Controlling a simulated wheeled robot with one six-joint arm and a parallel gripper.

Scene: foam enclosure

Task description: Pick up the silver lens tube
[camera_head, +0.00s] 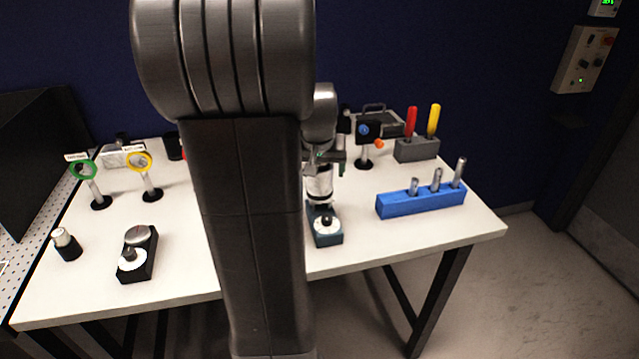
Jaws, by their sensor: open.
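My arm fills the middle of the view, and its far end comes down behind the large dark link. My gripper (327,158) is small and partly hidden there, taken as open with nothing clearly between its fingers. A bright silver cylindrical part (320,183) shows just below it, above a teal device; I cannot tell whether it is a lens tube or part of my wrist. A short cylinder with a silver top and dark body (66,244) stands at the table's left front, far from my gripper. I cannot tell which is the silver lens tube.
The teal device (327,230) has a white dial. A blue block (420,204) holds silver rods on the right. A grey block (417,150) holds red and yellow handles. Ring-topped stands (152,185) and a black dial device (139,262) are left. The right front table is clear.

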